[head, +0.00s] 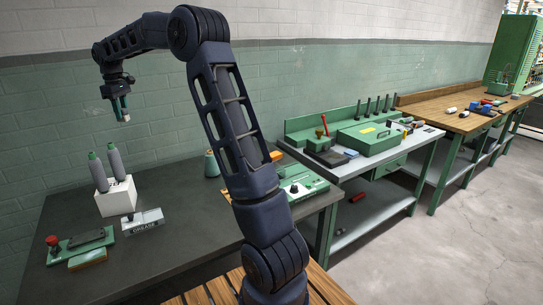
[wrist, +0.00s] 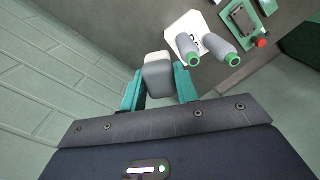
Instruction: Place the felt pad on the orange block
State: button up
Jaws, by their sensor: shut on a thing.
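My gripper (head: 120,106) is raised high above the left part of the dark table, near the wall. In the wrist view its teal fingers (wrist: 160,92) are shut on a pale grey, rounded block-like piece (wrist: 158,76), which may be the felt pad; I cannot tell for sure. An orange piece (head: 276,155), likely the orange block, shows at the table's right side, partly hidden behind my arm. It is far to the right of my gripper and does not show in the wrist view.
Two grey green-capped bottles (head: 115,161) stand in a white block (head: 116,199), also in the wrist view (wrist: 181,28). A grease box (head: 143,221) and green fixture with red knob (head: 54,243) are at front left. The dark table's middle (head: 185,225) is clear.

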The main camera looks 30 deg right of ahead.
jog(key=w+d+m, duration=0.1)
jog(key=w+d, duration=0.2)
jog(key=d, duration=0.6)
jog(key=w+d+m, duration=0.2)
jog(key=d, duration=0.6)
jog(key=m, duration=0.8)
send_over(275, 154)
notch_tip(275, 154, down, 31)
jog(key=shift+f, duration=0.1)
jog(key=shift+f, duration=0.1)
jog(key=o, duration=0.9)
jog(key=shift+o, duration=0.3)
